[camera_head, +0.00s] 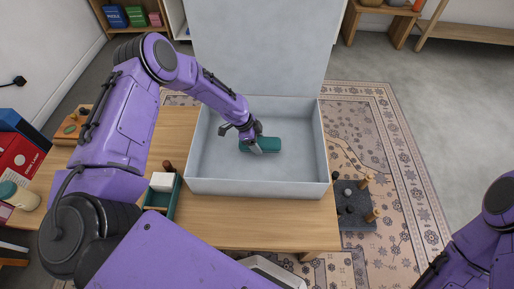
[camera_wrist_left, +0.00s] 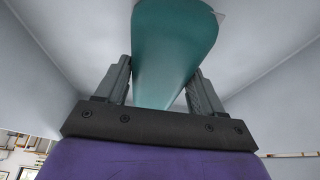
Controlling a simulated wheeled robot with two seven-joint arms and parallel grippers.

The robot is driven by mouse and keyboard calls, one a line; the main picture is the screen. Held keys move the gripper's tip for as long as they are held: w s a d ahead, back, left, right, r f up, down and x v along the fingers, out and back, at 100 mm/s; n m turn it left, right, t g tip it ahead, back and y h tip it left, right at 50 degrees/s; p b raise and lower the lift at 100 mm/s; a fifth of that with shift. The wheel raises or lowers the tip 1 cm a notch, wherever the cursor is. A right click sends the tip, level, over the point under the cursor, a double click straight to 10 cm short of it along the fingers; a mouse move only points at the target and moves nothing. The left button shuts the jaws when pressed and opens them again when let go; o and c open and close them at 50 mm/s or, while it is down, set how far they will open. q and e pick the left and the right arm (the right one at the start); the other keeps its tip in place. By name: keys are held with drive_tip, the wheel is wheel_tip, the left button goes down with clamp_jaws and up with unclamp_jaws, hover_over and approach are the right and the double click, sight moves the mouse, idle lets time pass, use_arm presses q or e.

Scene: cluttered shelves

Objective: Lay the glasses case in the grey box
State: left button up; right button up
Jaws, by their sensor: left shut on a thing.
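The glasses case (camera_head: 268,145) is teal and elongated. In the head view it is inside the grey box (camera_head: 258,187), near the middle of its floor; I cannot tell whether it touches the floor. The box stands on the wooden table with its lid (camera_head: 262,50) raised at the back. My left gripper (camera_head: 255,147) reaches down into the box and is shut on the case. In the left wrist view the teal case (camera_wrist_left: 172,45) sits between the two fingers (camera_wrist_left: 160,88). My right arm shows at the lower right of the head view; its gripper is not visible.
A small green tray (camera_head: 174,205) with a white block (camera_head: 162,182) stands left of the box. A dark pegboard (camera_head: 352,212) is to the right. Red packages (camera_head: 18,157) and a jar (camera_head: 18,195) are at the far left. The table front (camera_head: 250,232) is clear.

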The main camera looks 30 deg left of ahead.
use_arm(q)
wheel_tip(320, 180, down, 3)
drive_tip(key=shift+f, duration=0.1)
drive_tip(key=shift+b, duration=0.35)
drive_tip(key=o, duration=1.1)
drive_tip(key=shift+r+p, duration=0.4)
drive_tip(key=p+v, duration=0.1)
drive_tip(key=v, duration=1)
drive_tip(key=shift+s+a+r+p, duration=0.1)
drive_tip(key=shift+s+r+p, duration=0.05)
drive_tip(key=shift+r+p, duration=0.15)
